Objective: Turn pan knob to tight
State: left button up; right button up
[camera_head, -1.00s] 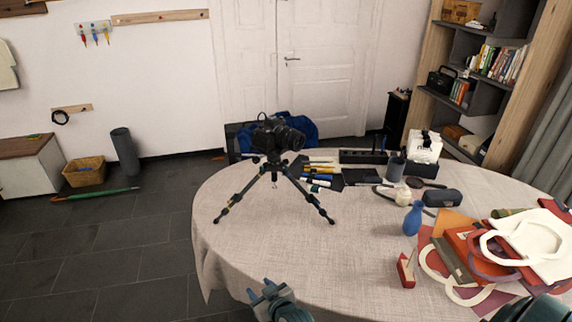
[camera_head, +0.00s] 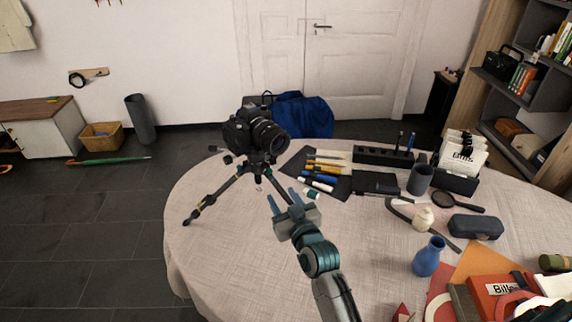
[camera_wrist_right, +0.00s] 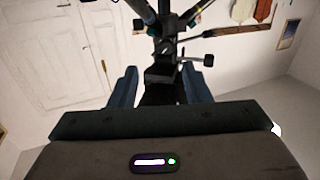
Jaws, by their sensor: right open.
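A black camera (camera_head: 256,132) sits on a tripod (camera_head: 218,190) that stands at the left of the round table. Small dark knobs show at the tripod head, one sticking out to the left (camera_head: 228,159); I cannot tell which is the pan knob. My right gripper (camera_head: 284,200) is open and empty, in front of and below the tripod head. In the right wrist view, which looks upside down, the tripod head (camera_wrist_right: 160,72) shows between and beyond the open fingers, with a small knob (camera_wrist_right: 208,60) to the right. My left gripper is not in view.
The cloth-covered table (camera_head: 230,265) is clear at its front left. Pens on a dark mat (camera_head: 328,185) lie right of the tripod. A blue vase (camera_head: 428,257), a grey cup (camera_head: 420,180) and a dark case (camera_head: 476,226) stand farther right.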

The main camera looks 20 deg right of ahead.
aim_at(264, 171)
jog(key=w+p, duration=0.1)
jog(key=w, duration=0.2)
jog(key=w+a+p, duration=0.1)
jog(key=w, duration=0.5)
jog(key=shift+a+r+p, duration=0.15)
jog(key=shift+r+p, duration=0.25)
jog(key=shift+w+a, duration=0.3)
jog(key=shift+w, duration=0.3)
jog(key=shift+d, duration=0.1)
jog(key=shift+c, duration=0.2)
